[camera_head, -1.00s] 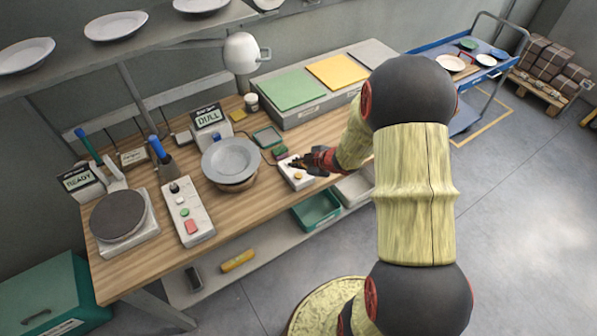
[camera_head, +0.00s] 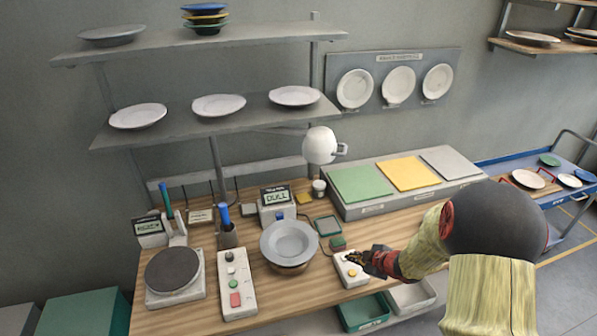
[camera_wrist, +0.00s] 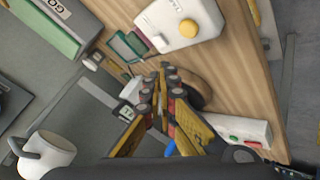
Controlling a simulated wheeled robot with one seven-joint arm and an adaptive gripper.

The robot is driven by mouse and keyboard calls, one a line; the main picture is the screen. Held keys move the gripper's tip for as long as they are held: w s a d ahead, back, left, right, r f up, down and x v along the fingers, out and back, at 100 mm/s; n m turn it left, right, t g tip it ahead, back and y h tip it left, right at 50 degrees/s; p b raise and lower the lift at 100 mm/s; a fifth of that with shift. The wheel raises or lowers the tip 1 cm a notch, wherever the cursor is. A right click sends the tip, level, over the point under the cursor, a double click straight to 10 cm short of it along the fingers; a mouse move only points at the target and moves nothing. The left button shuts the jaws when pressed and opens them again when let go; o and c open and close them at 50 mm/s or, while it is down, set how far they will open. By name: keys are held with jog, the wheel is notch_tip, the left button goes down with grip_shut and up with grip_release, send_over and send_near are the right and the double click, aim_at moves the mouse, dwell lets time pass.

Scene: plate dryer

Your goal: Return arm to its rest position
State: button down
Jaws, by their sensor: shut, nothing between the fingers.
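My gripper (camera_head: 366,259) is shut and empty in the head view. It is over or just beside a white control box (camera_head: 350,269) with a yellow button near the bench's front right; whether it touches the box I cannot tell. In the wrist view my gripper's fingers (camera_wrist: 165,80) are close together with nothing held, and the white box (camera_wrist: 180,22) with its yellow knob lies beyond them. My arm comes in from the right in the head view.
The wooden bench (camera_head: 215,313) holds a grey plate (camera_head: 289,241), a dark round turntable (camera_head: 172,269), a button box (camera_head: 236,284) and a display reading DULL (camera_head: 275,197). Green, yellow and grey pads (camera_head: 408,170) lie at the right. Shelves with plates (camera_head: 219,105) hang above.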

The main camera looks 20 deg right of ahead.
jog(key=s+d+f+m+g+h, duration=0.2)
jog(key=s+d+m+g+h, duration=0.3)
jog(key=s+d, duration=0.4)
jog(key=s+a+r+m+g+b, duration=0.1)
jog(key=s+r+m+b, duration=0.1)
jog(key=s+r+m, duration=0.4)
jog(key=s+a+r+t+y+b, duration=0.1)
jog(key=s+a+r, duration=0.3)
jog(key=a, duration=0.4)
jog(key=s+a+r+y+b, duration=0.1)
jog(key=s+a+r+b, duration=0.2)
jog(key=a+r, duration=0.4)
jog(key=s+a+r+t+b, duration=0.1)
jog(key=s+a+r+b, duration=0.1)
jog(key=s+a+r, duration=0.3)
jog(key=a, duration=0.3)
jog(key=shift+s+a+r+m+t+y, duration=0.15)
jog(key=shift+a+r+m+t+y, duration=0.15)
jog(key=shift+a+r+m+y, duration=0.1)
